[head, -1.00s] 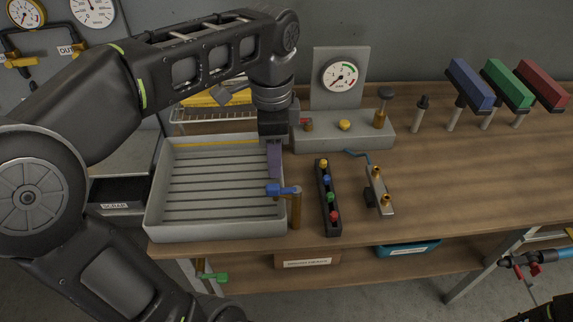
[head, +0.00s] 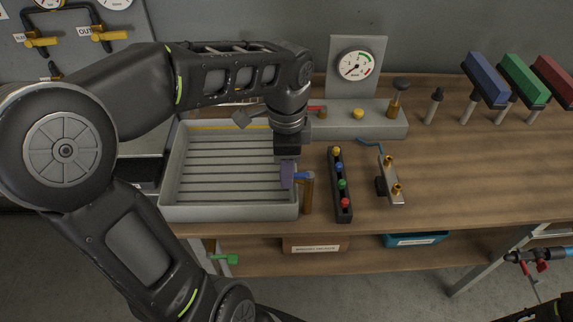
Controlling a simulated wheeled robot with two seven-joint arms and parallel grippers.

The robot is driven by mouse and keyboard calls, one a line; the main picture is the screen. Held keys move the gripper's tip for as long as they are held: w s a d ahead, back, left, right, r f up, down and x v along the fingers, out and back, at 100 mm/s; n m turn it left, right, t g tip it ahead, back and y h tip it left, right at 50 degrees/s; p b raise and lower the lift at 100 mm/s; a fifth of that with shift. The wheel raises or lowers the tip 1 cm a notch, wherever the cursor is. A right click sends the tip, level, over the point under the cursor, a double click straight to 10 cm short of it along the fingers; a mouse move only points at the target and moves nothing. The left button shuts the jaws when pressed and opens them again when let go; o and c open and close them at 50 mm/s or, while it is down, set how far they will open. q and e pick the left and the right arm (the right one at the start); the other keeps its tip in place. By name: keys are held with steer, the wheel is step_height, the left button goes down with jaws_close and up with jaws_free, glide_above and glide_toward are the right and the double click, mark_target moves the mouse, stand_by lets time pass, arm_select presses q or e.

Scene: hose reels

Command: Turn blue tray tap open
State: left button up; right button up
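The blue tray tap (head: 305,176) has a blue lever on top of an upright brass post (head: 309,195) at the right front corner of the grey ribbed tray (head: 228,212). The lever points left from the post, and its left end is hidden by my gripper. My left gripper (head: 288,177), with purple fingers pointing down, is at the lever's left end, overlapping it in the head view. I cannot tell whether the fingers touch the lever or how far apart they are. My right gripper is not seen.
Right of the tap stand a black strip with coloured knobs (head: 341,190) and a metal plate with brass fittings (head: 390,178). A gauge (head: 356,66) stands behind. Blue, green and red blocks on posts are at the far right. The right front of the bench is clear.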

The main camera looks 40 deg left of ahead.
arm_select(q)
jaws_close()
stand_by(0.5)
